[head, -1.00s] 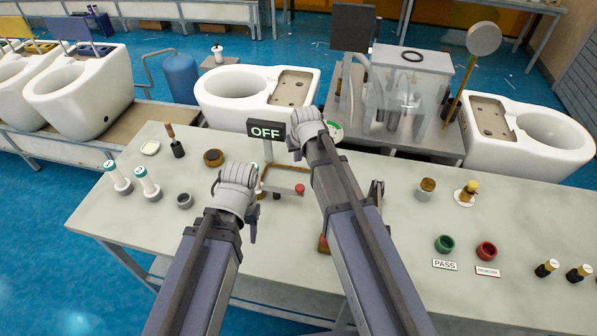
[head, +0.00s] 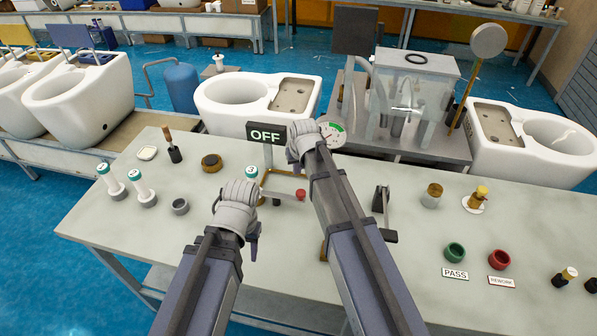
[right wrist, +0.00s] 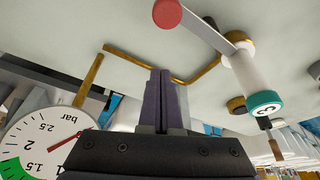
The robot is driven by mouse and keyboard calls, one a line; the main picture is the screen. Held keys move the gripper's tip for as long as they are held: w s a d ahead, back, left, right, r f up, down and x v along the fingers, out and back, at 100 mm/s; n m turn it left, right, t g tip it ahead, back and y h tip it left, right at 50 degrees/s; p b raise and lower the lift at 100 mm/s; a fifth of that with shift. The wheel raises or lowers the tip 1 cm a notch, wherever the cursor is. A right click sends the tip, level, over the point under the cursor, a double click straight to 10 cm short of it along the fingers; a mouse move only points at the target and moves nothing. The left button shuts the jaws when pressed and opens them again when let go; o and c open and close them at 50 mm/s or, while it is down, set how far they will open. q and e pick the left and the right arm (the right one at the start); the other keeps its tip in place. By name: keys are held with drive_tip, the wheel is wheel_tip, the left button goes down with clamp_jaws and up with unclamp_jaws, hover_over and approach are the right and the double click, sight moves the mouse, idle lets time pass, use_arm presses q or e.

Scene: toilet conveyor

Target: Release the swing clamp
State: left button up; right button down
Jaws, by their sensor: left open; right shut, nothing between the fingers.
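A pale arm with a red knob (head: 300,194), which looks like the swing clamp, stands over the middle of the table. The right wrist view shows its red knob (right wrist: 167,14) at the top and its pivot end close to a white cylinder with a teal cap (right wrist: 263,102) marked 3. My right gripper (head: 303,142) is above and behind the knob in the head view. In the right wrist view its fingers (right wrist: 160,98) are together and empty, apart from the knob, with a bent brass rod (right wrist: 180,76) beyond. My left gripper (head: 237,207) is open, left of the knob; its fingertips are partly hidden.
An OFF sign (head: 265,133) stands just left of my right gripper. A pressure gauge (head: 332,134) is close behind it. A black lever device (head: 383,206) stands to the right. Two teal-capped cylinders (head: 136,176) stand at the left. The right front holds green and red cups (head: 498,259).

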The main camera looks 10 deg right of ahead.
sight(299, 190)
use_arm(q)
wheel_tip(299, 190, down, 3)
drive_tip(key=shift+f+b, duration=0.15)
drive_tip(key=shift+b, duration=0.95)
drive_tip(key=shift+f, duration=0.15)
use_arm(e)
drive_tip(key=s+f, duration=0.3)
drive_tip(key=shift+d+f, duration=0.1)
drive_tip(key=shift+f, duration=0.2)
drive_tip(key=shift+s+m, duration=0.5)
drive_tip(key=shift+m, duration=0.2)
drive_tip(key=shift+s+a+m+h, duration=0.3)
drive_tip(key=shift+s+m+h, duration=0.2)
drive_tip(key=shift+m, duration=0.2)
drive_tip(key=s+a+m+g+h, duration=0.1)
drive_tip(key=s+a+m+h, duration=0.1)
drive_tip(key=s+a+m, duration=0.2)
drive_tip(key=shift+a+m, duration=0.15)
drive_tip(key=shift+m, duration=1.15)
drive_tip(key=shift+s+a, duration=0.15)
